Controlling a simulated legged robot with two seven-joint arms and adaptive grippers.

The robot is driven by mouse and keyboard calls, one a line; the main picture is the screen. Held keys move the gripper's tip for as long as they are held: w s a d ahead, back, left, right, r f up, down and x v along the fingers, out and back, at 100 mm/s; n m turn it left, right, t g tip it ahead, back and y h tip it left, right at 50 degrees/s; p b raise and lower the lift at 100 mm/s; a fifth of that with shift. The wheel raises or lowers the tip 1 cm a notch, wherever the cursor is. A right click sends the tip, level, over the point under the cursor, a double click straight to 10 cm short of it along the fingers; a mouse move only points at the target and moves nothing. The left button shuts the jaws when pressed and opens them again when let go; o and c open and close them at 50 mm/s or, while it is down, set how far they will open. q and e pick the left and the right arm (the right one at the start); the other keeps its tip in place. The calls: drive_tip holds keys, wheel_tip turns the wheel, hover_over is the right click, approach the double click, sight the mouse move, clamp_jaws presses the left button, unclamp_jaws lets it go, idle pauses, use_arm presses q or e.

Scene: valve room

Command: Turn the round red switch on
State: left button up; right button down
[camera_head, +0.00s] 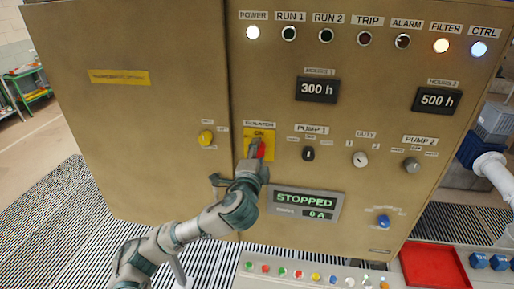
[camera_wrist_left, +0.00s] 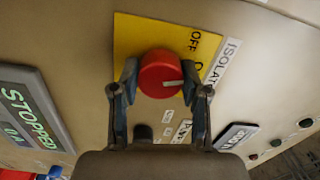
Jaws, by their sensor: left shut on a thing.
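The round red switch (camera_wrist_left: 160,74) sits on a yellow plate (camera_wrist_left: 140,36) on the cabinet front, under an "ISOLATOR" label. It also shows in the head view (camera_head: 260,150), partly hidden by my gripper. A pale mark on the knob points to the right in the left wrist view, near the partly hidden lettering beside "OFF". My left gripper (camera_wrist_left: 162,88) has a finger on each side of the red switch and is shut on it. In the head view my left gripper (camera_head: 257,160) reaches up to the plate from below. My right gripper is not in view.
A display (camera_head: 305,202) reads "STOPPED" and 0 A, right of my left wrist. A yellow knob (camera_head: 206,138) and black pump 1 knob (camera_head: 308,153) flank the switch. A button console (camera_head: 320,275) and red tray (camera_head: 435,266) stand in front of the cabinet.

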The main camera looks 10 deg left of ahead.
use_arm(q)
drive_tip(key=m+p, duration=0.1)
drive_tip(key=m, duration=0.2)
drive_tip(key=shift+f+p, duration=0.25)
drive_tip(key=shift+p, duration=0.1)
drive_tip(key=shift+m, duration=0.4)
drive_tip(key=shift+f, duration=0.15)
drive_tip(key=o, duration=1.1)
drive_tip(key=shift+o, duration=0.2)
drive_tip(key=shift+w, duration=0.15)
drive_tip(key=shift+r, duration=0.2)
drive_tip(key=s, duration=1.1)
drive_tip(key=shift+s+f, duration=0.25)
drive_tip(key=shift+s, duration=0.15)
